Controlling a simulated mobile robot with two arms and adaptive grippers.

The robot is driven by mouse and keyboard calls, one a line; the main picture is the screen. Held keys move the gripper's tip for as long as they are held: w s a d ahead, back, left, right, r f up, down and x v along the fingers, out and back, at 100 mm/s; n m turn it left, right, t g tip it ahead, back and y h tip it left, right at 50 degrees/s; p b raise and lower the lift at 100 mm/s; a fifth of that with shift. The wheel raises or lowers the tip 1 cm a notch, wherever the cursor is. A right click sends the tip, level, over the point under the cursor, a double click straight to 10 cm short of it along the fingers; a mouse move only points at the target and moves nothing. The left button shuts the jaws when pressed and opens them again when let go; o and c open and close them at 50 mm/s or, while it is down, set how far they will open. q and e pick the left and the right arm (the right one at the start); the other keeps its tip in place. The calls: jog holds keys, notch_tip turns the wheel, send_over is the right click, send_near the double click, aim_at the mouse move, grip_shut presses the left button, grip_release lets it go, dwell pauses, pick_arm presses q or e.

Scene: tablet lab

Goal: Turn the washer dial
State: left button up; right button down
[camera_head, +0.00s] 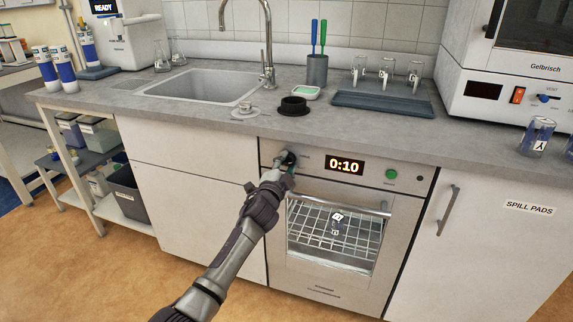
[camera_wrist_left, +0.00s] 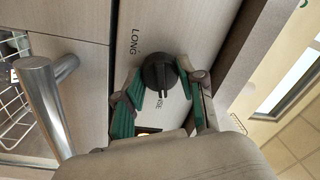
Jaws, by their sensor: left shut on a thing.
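The washer (camera_head: 388,235) is built in under the counter, with a window showing a wire rack and labelled glassware inside. Its black round dial (camera_head: 289,157) is at the left of the front panel, beside a display reading 0:10. My left gripper (camera_head: 281,165) is at the dial and partly hides it. In the left wrist view the dial (camera_wrist_left: 157,72) sits between the green-padded fingers of my left gripper (camera_wrist_left: 157,98), which is shut on it. The word LONG shows beside the dial; another label is partly covered. My right gripper is not in view.
A green button (camera_head: 391,174) is on the panel's right. The washer door's bar handle (camera_head: 340,203) runs just below the panel. On the counter above stand a black ring-shaped holder (camera_head: 293,107), a sink (camera_head: 205,86) and a tray with glassware (camera_head: 382,103).

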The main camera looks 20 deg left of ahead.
pick_arm(q)
jog(key=m, duration=0.3)
jog(key=shift+f, duration=0.1)
jog(key=m, duration=0.6)
jog(key=shift+h+p, duration=0.3)
jog(key=shift+p, duration=0.1)
jog(key=m, duration=0.2)
jog(key=shift+m, duration=0.3)
jog(key=shift+m+h+p, duration=0.3)
jog(key=shift+m+p, duration=0.3)
jog(key=shift+m, duration=0.9)
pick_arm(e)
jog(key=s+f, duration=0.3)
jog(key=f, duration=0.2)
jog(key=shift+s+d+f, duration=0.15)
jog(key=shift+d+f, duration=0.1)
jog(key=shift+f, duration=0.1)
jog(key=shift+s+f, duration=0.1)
